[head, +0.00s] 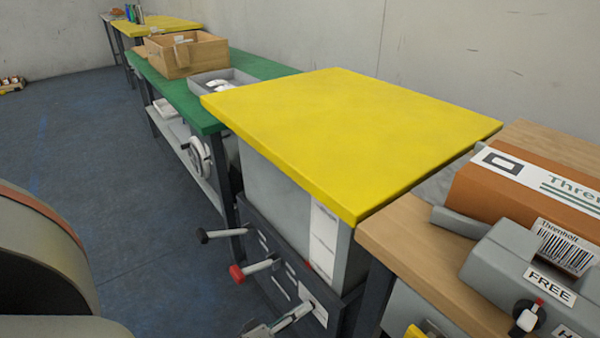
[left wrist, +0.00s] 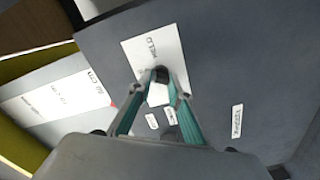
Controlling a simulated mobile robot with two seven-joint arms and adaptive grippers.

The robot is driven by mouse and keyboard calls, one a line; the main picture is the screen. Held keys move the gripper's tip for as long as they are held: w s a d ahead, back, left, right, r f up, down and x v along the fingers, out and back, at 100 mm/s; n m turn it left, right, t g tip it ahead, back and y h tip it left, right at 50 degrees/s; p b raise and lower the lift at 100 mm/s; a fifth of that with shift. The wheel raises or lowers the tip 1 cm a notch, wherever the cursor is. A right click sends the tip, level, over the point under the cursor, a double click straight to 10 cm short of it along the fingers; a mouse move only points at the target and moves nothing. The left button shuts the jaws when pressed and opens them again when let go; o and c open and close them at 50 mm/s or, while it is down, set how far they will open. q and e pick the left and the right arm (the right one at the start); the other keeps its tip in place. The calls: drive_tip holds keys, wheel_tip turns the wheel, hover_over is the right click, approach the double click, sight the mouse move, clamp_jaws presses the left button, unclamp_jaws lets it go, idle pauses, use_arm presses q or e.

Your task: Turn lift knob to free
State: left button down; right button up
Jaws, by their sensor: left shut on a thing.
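The lift is a yellow-topped unit (head: 350,130) with a dark grey side. A white plate (left wrist: 143,51) marked HELD is on that side, and it also shows in the head view (head: 318,310). In the left wrist view a small black knob (left wrist: 161,73) stands in front of the plate. My left gripper (left wrist: 160,90) is shut on this knob, its teal fingers converging on it. Its fingers partly cover the plate and knob, so the exact knob angle is hard to tell. My right gripper is not in view.
A black-ended lever (head: 203,236) and a red-ended lever (head: 237,272) stick out beside the plate. A grey device (head: 500,265) with a FREE label and an orange box (head: 530,185) sit on the wooden bench at right.

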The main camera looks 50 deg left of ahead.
use_arm(q)
drive_tip(key=n, duration=0.5)
drive_tip(key=shift+w+n+b, duration=0.1)
drive_tip(key=shift+n+b, duration=0.25)
drive_tip(key=shift+n, duration=0.05)
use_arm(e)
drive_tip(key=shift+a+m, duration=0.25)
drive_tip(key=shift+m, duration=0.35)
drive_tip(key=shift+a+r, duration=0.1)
use_arm(q)
drive_tip(key=shift+a, duration=0.1)
drive_tip(key=c, duration=1.9)
unclamp_jaws()
drive_tip(key=shift+w, duration=0.1)
drive_tip(key=s, duration=1.2)
drive_tip(key=shift+a, duration=0.4)
